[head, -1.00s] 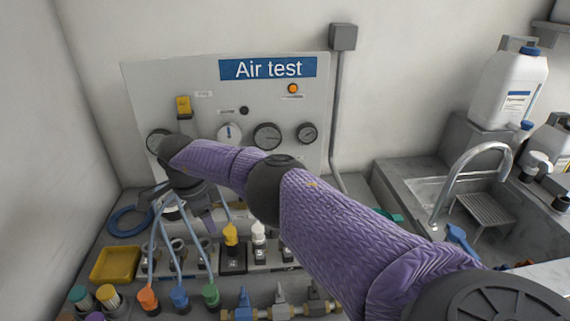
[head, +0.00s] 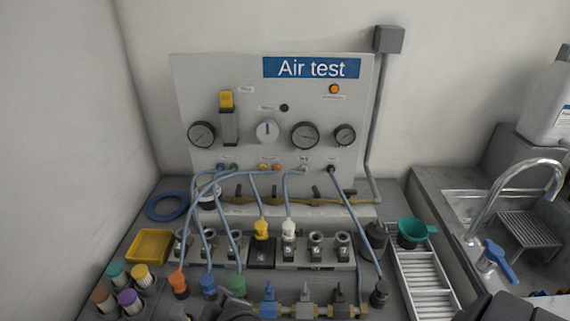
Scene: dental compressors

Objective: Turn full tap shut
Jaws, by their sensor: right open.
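The grey-white panel (head: 200,80) headed "Air test" stands at the back. On its left is a tap-like fitting with a yellow top (head: 226,98) and an upright grey body; the small label beside it is too small to read surely. A brass pipe (head: 285,201) with small dark levers runs below the panel. Lever taps, one blue (head: 269,294) and two grey, sit on a brass manifold at the front. I cannot tell which tap is named full. My right gripper (head: 497,308) shows only partly at the bottom right edge, open, well away from the panel.
Blue hoses (head: 350,205) loop from the panel to coloured plugs in front. A yellow tray (head: 149,246), a blue coil (head: 167,207) and capped tubes (head: 130,300) stand left. A white rack (head: 425,285), green cup (head: 412,233) and sink faucet (head: 505,195) stand right.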

